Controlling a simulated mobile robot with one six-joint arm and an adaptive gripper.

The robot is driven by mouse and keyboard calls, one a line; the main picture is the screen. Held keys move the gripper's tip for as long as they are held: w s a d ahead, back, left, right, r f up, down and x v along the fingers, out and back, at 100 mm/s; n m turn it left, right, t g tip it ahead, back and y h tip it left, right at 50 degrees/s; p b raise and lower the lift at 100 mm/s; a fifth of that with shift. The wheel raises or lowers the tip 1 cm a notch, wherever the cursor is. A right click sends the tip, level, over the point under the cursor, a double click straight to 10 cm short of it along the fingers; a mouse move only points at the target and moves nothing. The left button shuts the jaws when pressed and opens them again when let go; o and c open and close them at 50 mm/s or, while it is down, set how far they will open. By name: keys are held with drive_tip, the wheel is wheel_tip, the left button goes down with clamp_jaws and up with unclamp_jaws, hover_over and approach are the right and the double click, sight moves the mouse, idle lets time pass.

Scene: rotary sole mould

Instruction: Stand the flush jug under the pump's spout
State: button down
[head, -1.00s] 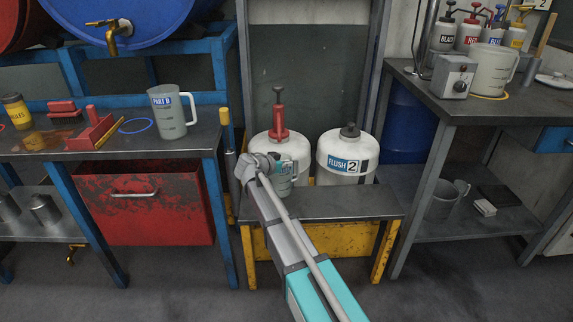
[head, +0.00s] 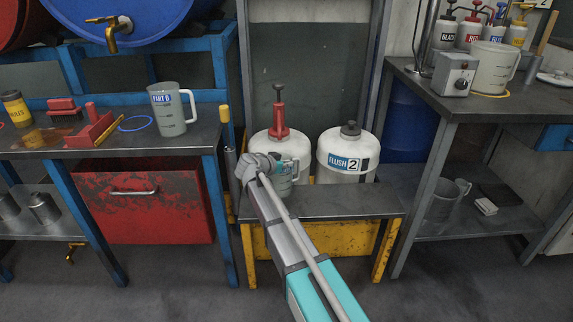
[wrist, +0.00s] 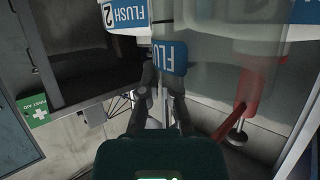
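The flush jug (head: 286,182) is grey and translucent. It stands out in front of the left white drum (head: 262,145), low over the bench (head: 330,205); I cannot tell whether its base touches. In the wrist view the jug (wrist: 215,70) fills the upper middle, with a blue label reading "FLU". My gripper (wrist: 160,112) has its dark fingers around the jug's upright handle. In the head view my gripper (head: 270,163) is at the jug's left and hides part of it. The red pump (head: 279,115) rises from the left drum; its spout is mostly hidden in the head view.
A second white drum (head: 346,158) labelled "FLUSH 2" stands close on the right. A yellow post (head: 225,116) and the left bench (head: 185,142), with a "PART B" jug (head: 172,112), are at the left. The right table (head: 445,98) is beside. The bench's front strip is bare right of the jug.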

drive_tip(key=shift+f, duration=0.15)
drive_tip(key=c, duration=0.7)
unclamp_jaws()
